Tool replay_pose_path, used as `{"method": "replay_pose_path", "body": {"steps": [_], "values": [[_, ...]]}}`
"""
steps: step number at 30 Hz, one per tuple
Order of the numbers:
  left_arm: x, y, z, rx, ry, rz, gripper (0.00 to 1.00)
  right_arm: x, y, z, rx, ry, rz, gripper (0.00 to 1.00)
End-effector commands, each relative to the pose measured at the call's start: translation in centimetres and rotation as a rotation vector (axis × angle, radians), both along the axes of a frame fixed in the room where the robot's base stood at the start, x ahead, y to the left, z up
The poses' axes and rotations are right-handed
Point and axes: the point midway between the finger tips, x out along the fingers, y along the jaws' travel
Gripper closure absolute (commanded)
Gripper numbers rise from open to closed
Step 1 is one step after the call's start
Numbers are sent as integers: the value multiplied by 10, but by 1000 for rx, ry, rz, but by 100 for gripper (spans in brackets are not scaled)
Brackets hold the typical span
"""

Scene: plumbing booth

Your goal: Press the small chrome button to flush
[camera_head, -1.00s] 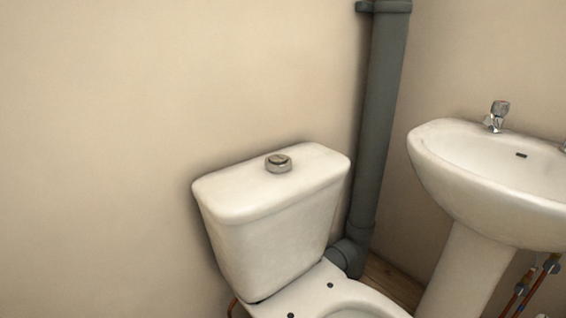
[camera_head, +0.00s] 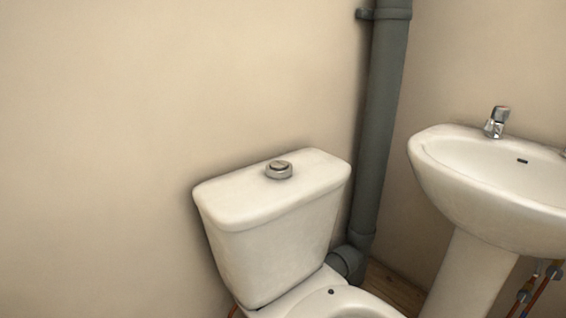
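The small chrome button (camera_head: 279,169) sits on top of the white cistern lid, near its middle. It is round, with a raised rim. The cistern (camera_head: 272,240) stands against the beige wall behind the toilet bowl (camera_head: 335,302), which is cut off by the bottom edge of the view. Neither of my grippers shows in the head view, so nothing of mine is seen near the button.
A thick grey soil pipe (camera_head: 385,120) runs down the corner just right of the cistern. A white pedestal basin (camera_head: 490,185) with a chrome tap (camera_head: 496,122) stands at the right. Thin copper pipes (camera_head: 538,290) are at the lower right. The space above the cistern is clear.

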Motion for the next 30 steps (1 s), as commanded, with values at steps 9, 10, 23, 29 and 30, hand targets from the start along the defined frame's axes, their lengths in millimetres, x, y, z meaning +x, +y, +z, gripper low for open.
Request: {"method": "replay_pose_path", "body": {"steps": [9,10,23,29,30], "values": [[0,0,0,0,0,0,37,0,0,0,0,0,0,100],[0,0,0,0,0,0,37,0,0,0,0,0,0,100],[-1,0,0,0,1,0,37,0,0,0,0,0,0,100],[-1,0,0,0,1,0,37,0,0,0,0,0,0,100],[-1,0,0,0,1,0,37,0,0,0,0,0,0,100]]}}
